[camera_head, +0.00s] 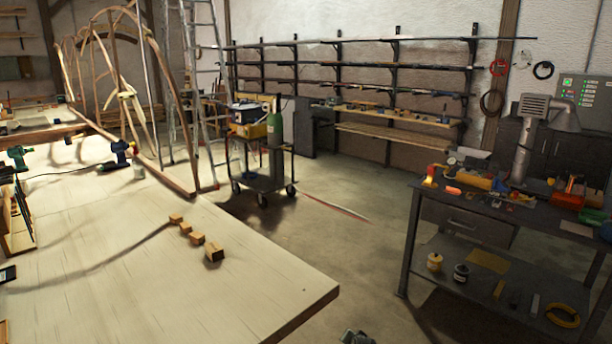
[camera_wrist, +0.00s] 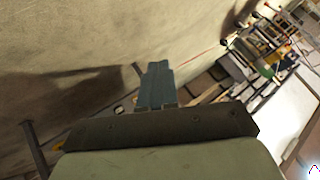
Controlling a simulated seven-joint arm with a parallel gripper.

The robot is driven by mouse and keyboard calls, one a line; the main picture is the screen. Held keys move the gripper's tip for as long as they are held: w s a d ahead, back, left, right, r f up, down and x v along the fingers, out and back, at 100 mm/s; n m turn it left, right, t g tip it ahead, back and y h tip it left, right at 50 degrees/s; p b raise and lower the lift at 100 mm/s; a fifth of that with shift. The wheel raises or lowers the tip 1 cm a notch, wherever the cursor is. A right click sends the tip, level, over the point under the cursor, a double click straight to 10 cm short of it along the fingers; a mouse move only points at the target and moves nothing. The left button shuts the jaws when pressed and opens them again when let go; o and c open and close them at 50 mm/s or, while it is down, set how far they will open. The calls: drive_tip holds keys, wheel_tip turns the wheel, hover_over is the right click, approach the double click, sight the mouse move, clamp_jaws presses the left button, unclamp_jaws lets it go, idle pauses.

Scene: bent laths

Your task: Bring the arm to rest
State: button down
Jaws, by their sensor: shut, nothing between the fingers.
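My gripper (camera_wrist: 157,70) shows in the wrist view as two blue-grey fingers, pressed together with nothing between them. The fingers reach out over the concrete floor, clear of any object. In the head view a small dark piece at the bottom edge, right of the pale workbench (camera_head: 150,285), may be part of my gripper; too little shows to tell. The rest of the arm is out of that view.
Several small wooden blocks (camera_head: 197,238) stand in a row on the workbench. A dark metal table (camera_head: 408,245) with tools stands at the right. A wheeled cart (camera_head: 262,183) stands behind, by a ladder (camera_head: 207,80). Open concrete floor (camera_head: 340,240) lies between workbench and metal table.

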drive_tip(key=s+f+n+g, duration=0.2)
drive_tip(key=s+f+g, duration=0.2)
drive_tip(key=s+f, duration=0.7)
drive_tip(key=s+f+n+g, duration=0.2)
drive_tip(key=s+f+g, duration=0.2)
drive_tip(key=s, duration=1.4)
drive_tip(key=s+d+n+g, duration=0.1)
drive_tip(key=s+n+g, duration=0.2)
drive_tip(key=s, duration=2.4)
drive_tip(key=g, duration=0.5)
drive_tip(key=shift+s+f+h, duration=0.25)
drive_tip(key=shift+f+h, duration=0.05)
